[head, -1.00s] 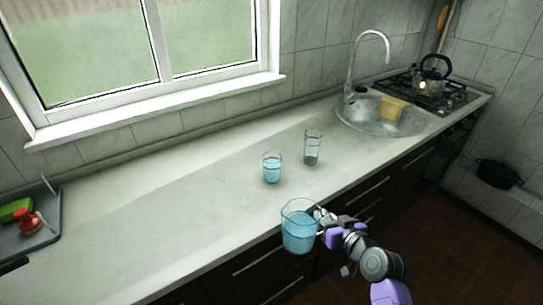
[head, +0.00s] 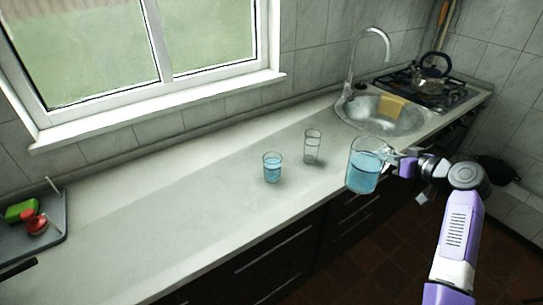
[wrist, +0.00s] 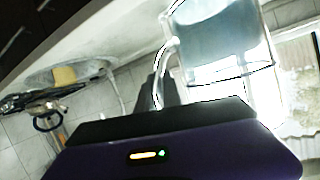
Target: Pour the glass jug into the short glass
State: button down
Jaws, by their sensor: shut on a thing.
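The glass jug (head: 365,172) holds blue liquid and hangs in the air near the counter's front edge, right of both glasses, roughly upright. My gripper (head: 396,164) is shut on its handle, on the jug's right side. In the wrist view the jug (wrist: 222,40) fills the top right, with its handle at the fingers. The short glass (head: 272,169) stands upright on the counter, left of the jug, with blue liquid in it. A taller, narrower clear glass (head: 312,147) stands behind and right of it; it looks empty or nearly so.
The sink (head: 380,115) with its tall faucet (head: 352,70) and a yellow sponge lies behind the jug. A kettle (head: 431,73) stands on the stove at the back right. A grey tray (head: 58,222) with red and green things is far left. The counter between is clear.

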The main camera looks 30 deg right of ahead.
aim_at(273, 161)
jog(key=i, duration=0.95)
